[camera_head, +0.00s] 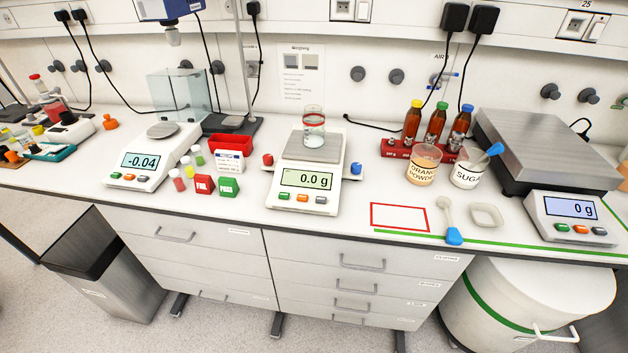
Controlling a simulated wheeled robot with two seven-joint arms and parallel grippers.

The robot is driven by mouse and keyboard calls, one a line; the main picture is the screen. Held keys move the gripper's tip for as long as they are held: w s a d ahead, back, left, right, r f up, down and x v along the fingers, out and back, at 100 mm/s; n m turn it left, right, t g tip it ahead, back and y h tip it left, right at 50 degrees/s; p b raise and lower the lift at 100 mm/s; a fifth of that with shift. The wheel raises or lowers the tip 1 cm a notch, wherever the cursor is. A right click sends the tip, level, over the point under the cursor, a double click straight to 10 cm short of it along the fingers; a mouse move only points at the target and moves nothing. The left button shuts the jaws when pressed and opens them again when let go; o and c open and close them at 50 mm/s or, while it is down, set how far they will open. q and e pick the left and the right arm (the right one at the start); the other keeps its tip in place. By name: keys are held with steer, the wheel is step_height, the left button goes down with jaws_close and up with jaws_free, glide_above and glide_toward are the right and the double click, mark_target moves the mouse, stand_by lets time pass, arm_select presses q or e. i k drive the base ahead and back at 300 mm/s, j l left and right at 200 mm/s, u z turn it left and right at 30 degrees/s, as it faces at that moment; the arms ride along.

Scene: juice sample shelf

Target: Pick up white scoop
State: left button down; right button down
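A white scoop (447,217) lies on the white bench top near the front edge. Its pale bowl points to the back, and its blue handle end lies at the front edge, over the green line. Nothing touches it from above. Neither of my grippers is in view.
A white square dish (487,215) lies right of the scoop, and a red-outlined rectangle (400,217) is left of it. Behind stand an orange powder jar (423,166) and a sugar jar (467,174) with a blue-handled utensil. Scales (310,178) flank this area.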

mark_target(454, 237)
steer(key=z, duration=1.25)
